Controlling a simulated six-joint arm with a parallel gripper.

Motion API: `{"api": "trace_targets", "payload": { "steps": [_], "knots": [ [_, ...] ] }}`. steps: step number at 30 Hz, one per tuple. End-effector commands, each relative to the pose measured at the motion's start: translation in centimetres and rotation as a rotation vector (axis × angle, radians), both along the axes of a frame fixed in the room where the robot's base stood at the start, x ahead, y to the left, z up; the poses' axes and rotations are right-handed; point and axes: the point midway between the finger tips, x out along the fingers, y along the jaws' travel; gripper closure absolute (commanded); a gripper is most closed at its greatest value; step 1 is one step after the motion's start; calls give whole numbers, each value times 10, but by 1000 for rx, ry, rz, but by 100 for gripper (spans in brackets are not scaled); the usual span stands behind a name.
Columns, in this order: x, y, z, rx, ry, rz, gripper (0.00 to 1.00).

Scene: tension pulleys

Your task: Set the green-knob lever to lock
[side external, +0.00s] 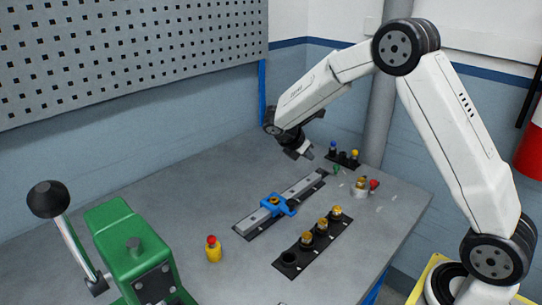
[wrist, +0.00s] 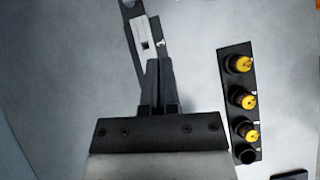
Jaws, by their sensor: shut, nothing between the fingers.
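A small green knob (side external: 336,169) shows in the side view, just beyond the far end of the grey rail and below my gripper. It is too small to tell its lever's shape or setting, and I cannot make it out in the wrist view. My gripper (side external: 307,153) is above the table, close to the green knob and to its upper left in the picture; I cannot see contact. In the wrist view my gripper (wrist: 161,62) has its dark fingers together with nothing between them. Its tips overlap the near part of a grey rail piece (wrist: 146,40).
A grey rail (side external: 310,185) carries a blue clamp (side external: 278,204). A black strip (side external: 321,246) holds yellow-topped parts. A small black rack (side external: 346,159) and a red-knobbed part (side external: 373,184) stand nearby.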

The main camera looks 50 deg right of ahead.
Motion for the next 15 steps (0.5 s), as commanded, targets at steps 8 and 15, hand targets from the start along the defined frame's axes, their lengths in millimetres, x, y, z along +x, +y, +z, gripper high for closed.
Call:
{"api": "trace_targets", "payload": {
  "steps": [8,15],
  "knots": [
    [-3,-15,-17,0,2,-2,100],
    [-7,-37,-44,0,3,-3,100]
  ]
}}
